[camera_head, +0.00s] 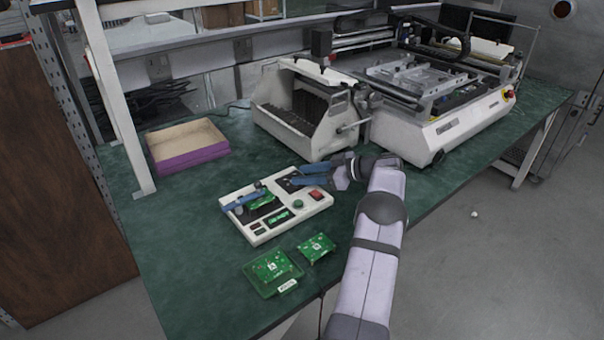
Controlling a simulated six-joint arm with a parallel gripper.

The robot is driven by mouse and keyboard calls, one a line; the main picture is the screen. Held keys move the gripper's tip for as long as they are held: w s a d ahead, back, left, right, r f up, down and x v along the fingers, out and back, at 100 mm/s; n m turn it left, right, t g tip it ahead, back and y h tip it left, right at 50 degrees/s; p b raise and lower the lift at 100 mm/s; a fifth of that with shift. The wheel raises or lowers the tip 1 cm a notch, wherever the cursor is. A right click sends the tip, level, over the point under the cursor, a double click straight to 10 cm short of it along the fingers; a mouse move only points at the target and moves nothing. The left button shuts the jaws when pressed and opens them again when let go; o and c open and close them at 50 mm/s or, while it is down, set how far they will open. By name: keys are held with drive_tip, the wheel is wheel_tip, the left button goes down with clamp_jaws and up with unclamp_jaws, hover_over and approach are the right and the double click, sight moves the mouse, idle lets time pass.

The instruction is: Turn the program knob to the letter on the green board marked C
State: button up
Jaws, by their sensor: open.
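A white test panel (262,232) lies on the green bench top, with buttons and a green board (262,201) set in it under a blue bar. My gripper (292,176) is open over the panel's back right corner, its blue fingers pointing left. A dark dial area (287,187) is at the fingertips; the program knob cannot be made out there, and the fingers partly cover this spot. Two more green boards lie in front of the panel: a larger one (265,273) with a white label and a smaller one (316,247). Their letters are too small to read.
A purple-sided open box (188,160) stands behind left. A white rack machine (300,110) and a larger white machine (445,127) stand behind the panel. A white post (118,105) rises at left. The bench is clear left of the panel.

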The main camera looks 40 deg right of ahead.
drive_tip(key=shift+w+a+f, duration=0.25)
drive_tip(key=shift+w+a, duration=0.05)
drive_tip(key=shift+w, duration=0.25)
clamp_jaws()
